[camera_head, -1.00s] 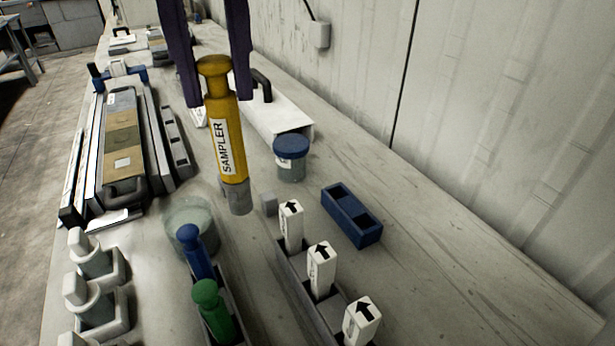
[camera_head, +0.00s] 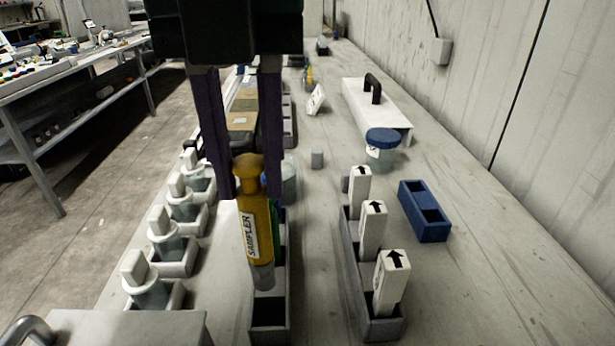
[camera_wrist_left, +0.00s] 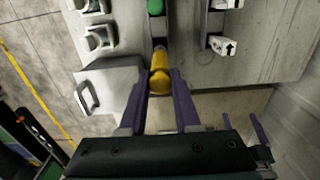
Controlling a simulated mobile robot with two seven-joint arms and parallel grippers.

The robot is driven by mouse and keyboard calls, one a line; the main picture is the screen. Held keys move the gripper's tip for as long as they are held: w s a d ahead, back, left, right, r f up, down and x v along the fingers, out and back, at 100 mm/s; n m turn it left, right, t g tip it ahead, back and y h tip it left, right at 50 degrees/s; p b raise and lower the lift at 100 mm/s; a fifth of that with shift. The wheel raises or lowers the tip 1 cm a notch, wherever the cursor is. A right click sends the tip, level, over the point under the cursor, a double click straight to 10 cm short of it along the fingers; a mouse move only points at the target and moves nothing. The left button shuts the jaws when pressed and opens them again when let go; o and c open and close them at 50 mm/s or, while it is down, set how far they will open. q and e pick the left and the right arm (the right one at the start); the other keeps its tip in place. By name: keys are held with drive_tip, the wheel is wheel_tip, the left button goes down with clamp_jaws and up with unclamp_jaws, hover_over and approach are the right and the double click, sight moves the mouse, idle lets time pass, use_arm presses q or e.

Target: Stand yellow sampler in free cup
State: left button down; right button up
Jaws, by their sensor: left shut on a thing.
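The yellow sampler (camera_head: 256,228) hangs upright, slightly tilted, between the purple fingers of my left gripper (camera_head: 247,188), shut on its upper part. Its grey lower end is in front of or over the dark grey rack (camera_head: 269,336); I cannot tell whether it is inside a cup. The rack's nearest cup looks empty. A green sampler is mostly hidden behind the yellow one; its green top shows in the left wrist view (camera_wrist_left: 156,7). The yellow sampler's head (camera_wrist_left: 159,80) also shows there between the fingers. Purple finger-like parts at that view's right may be my right gripper (camera_wrist_left: 243,125).
A second rack (camera_head: 380,328) with several white arrow-marked blocks stands to the right. Beyond it are an empty blue two-slot box (camera_head: 424,210) and a blue-lidded jar (camera_head: 381,148). Several grey holders (camera_head: 180,254) line the left edge. A grey box with a handle (camera_head: 120,326) is at front left.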

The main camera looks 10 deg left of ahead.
sight(259, 250)
use_arm(q)
wheel_tip(259, 250, down, 9)
drive_tip(key=shift+b, duration=0.3)
drive_tip(key=shift+f, duration=0.15)
drive_tip(key=c, duration=0.6)
unclamp_jaws()
wheel_tip(259, 250, up, 12)
drive_tip(key=shift+r+p, duration=0.2)
drive_tip(key=shift+p, duration=0.1)
